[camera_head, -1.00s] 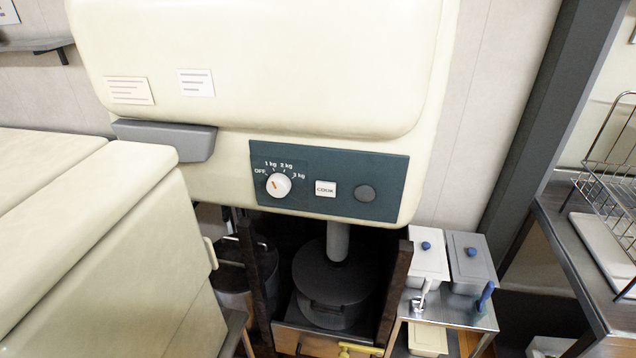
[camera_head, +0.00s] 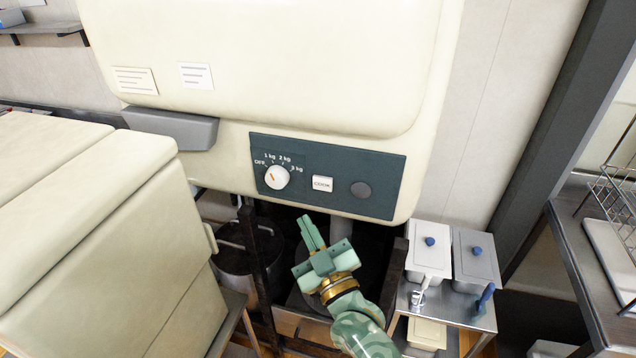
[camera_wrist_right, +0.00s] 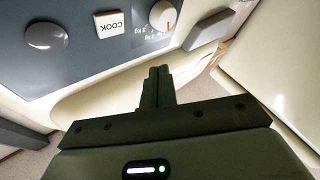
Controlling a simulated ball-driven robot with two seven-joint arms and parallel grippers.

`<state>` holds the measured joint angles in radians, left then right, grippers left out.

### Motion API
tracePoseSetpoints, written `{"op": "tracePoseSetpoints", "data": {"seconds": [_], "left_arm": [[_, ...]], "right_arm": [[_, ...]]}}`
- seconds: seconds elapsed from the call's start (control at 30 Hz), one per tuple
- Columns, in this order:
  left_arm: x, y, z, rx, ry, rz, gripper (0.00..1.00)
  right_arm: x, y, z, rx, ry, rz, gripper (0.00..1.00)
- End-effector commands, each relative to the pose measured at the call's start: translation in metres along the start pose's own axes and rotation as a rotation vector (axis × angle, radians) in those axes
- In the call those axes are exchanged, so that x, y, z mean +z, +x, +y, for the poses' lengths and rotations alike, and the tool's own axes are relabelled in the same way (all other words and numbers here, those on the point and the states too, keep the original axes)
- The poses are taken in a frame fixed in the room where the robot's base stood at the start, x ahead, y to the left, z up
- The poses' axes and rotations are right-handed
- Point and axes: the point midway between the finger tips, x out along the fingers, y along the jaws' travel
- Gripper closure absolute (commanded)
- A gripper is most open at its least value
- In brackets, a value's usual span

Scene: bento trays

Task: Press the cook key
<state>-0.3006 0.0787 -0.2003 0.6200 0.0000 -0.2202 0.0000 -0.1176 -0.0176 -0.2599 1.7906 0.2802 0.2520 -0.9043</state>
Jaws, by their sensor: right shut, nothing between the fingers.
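The white cook key (camera_head: 322,184) sits in the dark teal panel (camera_head: 385,170) on the cream machine, between the dial (camera_head: 277,177) and a dark round button (camera_head: 360,190). In the right wrist view the cook key (camera_wrist_right: 110,24) appears upside down at the upper left, with the dial (camera_wrist_right: 163,16) to its right. My right gripper (camera_head: 306,221) is shut and empty, below the panel and a little left of the key, its fingers pointing up. In the right wrist view its fingertips (camera_wrist_right: 159,72) are apart from the key. My left gripper is out of view.
A cream chest (camera_head: 110,240) fills the lower left. A grey ledge (camera_head: 170,128) juts out left of the panel. Lidded containers (camera_head: 429,247) stand on a metal stand at right. A wire rack (camera_head: 620,190) is at far right. The space before the panel is clear.

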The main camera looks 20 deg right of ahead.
Motion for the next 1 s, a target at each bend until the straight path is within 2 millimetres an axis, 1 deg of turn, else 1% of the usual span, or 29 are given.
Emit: {"op": "tracePoseSetpoints", "data": {"seconds": [0.13,0.43,0.57,0.67,1.0], "left_arm": [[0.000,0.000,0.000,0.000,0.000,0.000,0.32],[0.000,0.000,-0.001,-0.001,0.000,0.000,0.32],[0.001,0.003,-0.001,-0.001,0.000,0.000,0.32],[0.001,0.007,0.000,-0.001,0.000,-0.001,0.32],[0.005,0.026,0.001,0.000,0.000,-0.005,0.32]], "right_arm": [[0.000,-0.001,0.001,0.007,-0.051,0.003,1.00],[0.001,0.000,0.001,0.006,-0.054,0.002,1.00],[0.005,0.004,0.004,0.005,-0.054,0.001,1.00],[0.011,0.010,0.009,0.005,-0.056,0.002,1.00],[0.034,0.043,0.034,0.005,-0.055,0.001,1.00]]}}
